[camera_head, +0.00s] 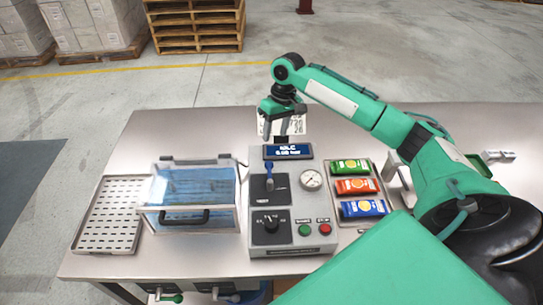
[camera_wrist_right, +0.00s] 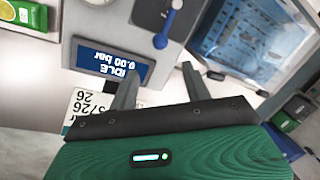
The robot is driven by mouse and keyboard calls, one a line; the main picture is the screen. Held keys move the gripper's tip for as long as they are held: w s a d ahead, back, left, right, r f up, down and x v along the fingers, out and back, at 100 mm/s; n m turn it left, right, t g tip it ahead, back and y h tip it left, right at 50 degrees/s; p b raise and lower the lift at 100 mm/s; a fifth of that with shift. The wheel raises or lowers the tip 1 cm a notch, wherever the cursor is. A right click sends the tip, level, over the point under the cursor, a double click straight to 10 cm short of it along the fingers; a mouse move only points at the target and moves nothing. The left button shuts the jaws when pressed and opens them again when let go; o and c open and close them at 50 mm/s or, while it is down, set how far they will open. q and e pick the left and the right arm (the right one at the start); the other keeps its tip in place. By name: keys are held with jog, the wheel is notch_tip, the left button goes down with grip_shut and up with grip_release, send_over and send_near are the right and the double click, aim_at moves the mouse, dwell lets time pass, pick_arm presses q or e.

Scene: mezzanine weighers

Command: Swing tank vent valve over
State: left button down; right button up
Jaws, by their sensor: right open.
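A blue lever (camera_head: 269,168) stands on a black plate on the grey control box (camera_head: 327,241), its knob end toward the display. It also shows in the right wrist view (camera_wrist_right: 163,37); I cannot read its label. Left of the box is the clear-lidded tank (camera_head: 160,215) with blue inside and a black front handle. My right gripper (camera_head: 284,133) is open and empty above the box's back edge, behind the blue lever and apart from it. In the right wrist view its fingers (camera_wrist_right: 160,85) point toward the display. My left gripper is out of view.
The display (camera_head: 288,151) reads IDLE, 0.00 bar. A gauge (camera_head: 311,179), a black rotary knob (camera_head: 270,224) and green and red buttons share the box. A tray with colored packs (camera_head: 358,186) stands right, a perforated tray (camera_head: 107,222) left. The table's back left is clear.

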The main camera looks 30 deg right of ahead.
jog(key=p, duration=0.2)
send_over(269, 162)
jog(key=d, duration=0.1)
notch_tip(269, 162, down, 5)
jog(key=shift+d+f, duration=0.1)
jog(key=shift+d, duration=0.05)
jog(key=f, duration=0.3)
jog(key=a+f+p, duration=0.1)
jog(key=f, duration=0.1)
jog(key=shift+f, duration=0.7)
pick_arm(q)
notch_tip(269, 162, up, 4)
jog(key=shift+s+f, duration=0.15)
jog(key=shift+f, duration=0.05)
pick_arm(e)
jog(key=shift+f, duration=0.1)
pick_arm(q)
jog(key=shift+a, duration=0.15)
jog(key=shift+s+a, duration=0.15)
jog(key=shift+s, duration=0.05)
pick_arm(e)
grip_shut()
